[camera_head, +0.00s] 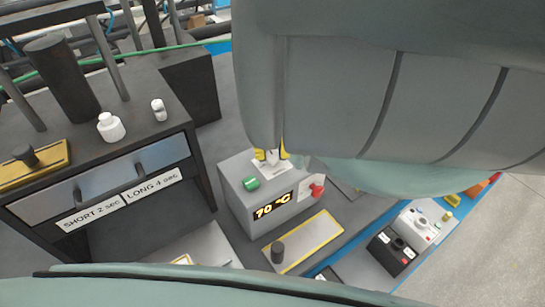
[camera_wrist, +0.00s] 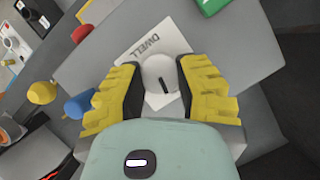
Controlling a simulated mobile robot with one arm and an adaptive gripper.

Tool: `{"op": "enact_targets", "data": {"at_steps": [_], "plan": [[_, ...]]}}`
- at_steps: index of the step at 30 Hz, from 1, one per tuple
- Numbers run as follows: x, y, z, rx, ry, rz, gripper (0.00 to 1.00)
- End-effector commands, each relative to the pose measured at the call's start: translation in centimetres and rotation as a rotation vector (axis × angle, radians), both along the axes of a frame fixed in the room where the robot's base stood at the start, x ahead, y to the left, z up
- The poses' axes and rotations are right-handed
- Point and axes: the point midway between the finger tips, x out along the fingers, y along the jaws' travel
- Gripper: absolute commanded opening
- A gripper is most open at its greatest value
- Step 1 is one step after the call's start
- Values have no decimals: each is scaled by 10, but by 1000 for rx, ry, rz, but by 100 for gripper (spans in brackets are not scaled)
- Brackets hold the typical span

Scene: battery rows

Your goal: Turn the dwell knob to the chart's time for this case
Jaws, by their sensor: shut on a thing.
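The white dwell knob (camera_wrist: 160,76) has a dark pointer mark and sits on a white plate printed "DWELL" (camera_wrist: 147,40). My gripper (camera_wrist: 158,82) has its yellow, dark-padded fingers shut on the knob, one on each side. In the head view, my gripper (camera_head: 271,157) reaches down onto the top of the grey control box (camera_head: 235,205), and my arm hides part of that box. The box display (camera_head: 272,206) reads 70 °C. Labels on the dark bench read "SHORT 2 sec" (camera_head: 90,214) and "LONG", whose number (camera_head: 153,185) is hard to read.
The box carries a green button (camera_head: 251,183) and a red knob (camera_head: 317,190) close to my gripper. A yellow-edged tray (camera_head: 318,240) with a dark cylinder (camera_head: 277,252) lies in front. White bottles (camera_head: 111,127) stand on the bench. More devices (camera_head: 390,252) are at lower right.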

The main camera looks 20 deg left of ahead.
Motion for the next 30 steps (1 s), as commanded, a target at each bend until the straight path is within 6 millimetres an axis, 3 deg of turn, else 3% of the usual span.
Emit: {"op": "enact_targets", "data": {"at_steps": [12, 30], "plan": [[-1, 0, -2, 0, -1, 208, 0], [-1, 0, -1, 0, 0, 240, 0]]}}
